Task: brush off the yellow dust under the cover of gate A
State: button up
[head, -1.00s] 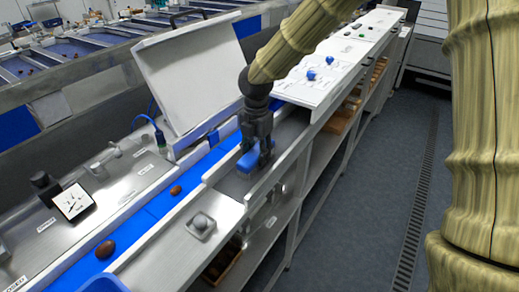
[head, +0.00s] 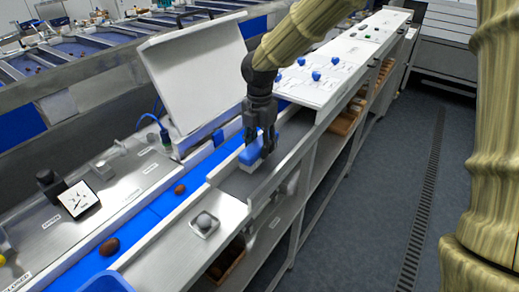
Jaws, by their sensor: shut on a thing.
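My gripper (head: 264,143) points down and is shut on a blue block-shaped thing (head: 250,156), probably the brush. It holds it at or just above the grey sloped channel (head: 236,182) beside the blue belt; I cannot tell whether it touches. A large white cover (head: 198,75) stands tilted open behind the belt, left of my gripper. I cannot tell whether it is gate A's cover. No yellow dust can be made out, and part of the channel is hidden behind my gripper and the blue thing.
Brown dates (head: 180,189) lie on the blue belt (head: 151,213). A small grey knob (head: 204,221) sits on the near ledge. A white panel with blue knobs (head: 316,76) stands beyond my gripper. Open floor (head: 365,190) lies to the right.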

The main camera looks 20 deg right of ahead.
jog(key=shift+r, duration=4.15)
